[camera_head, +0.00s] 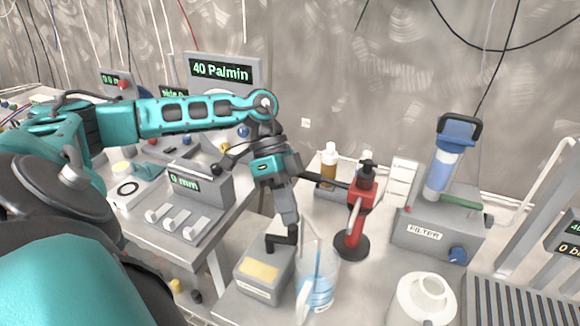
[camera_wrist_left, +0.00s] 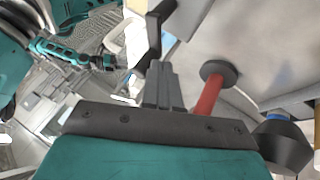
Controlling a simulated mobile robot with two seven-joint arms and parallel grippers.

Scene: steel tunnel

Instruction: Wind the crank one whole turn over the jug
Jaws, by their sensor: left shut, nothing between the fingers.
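A black bent crank (camera_head: 281,241) stands on a small grey box with a pale yellow panel (camera_head: 262,271). The clear jug (camera_head: 318,284), with blue liquid inside, stands just right of the box. My left gripper (camera_head: 291,222) points down at the crank with its fingers shut and empty. Its tip is close to the crank's upright end; I cannot tell if they touch. In the left wrist view the shut fingers (camera_wrist_left: 161,82) lie beside a black bent piece (camera_wrist_left: 153,40), probably the crank. A teal arm, probably my right, shows there; its gripper (camera_wrist_left: 110,63) is too small to read.
A red stand (camera_head: 355,215) with a black base rises right of the jug; it also shows in the left wrist view (camera_wrist_left: 207,96). A white jar (camera_head: 422,300) and the filter unit (camera_head: 436,236) stand further right. Brown bottle (camera_head: 328,168) behind. A grey gauge box (camera_head: 195,185) is left.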

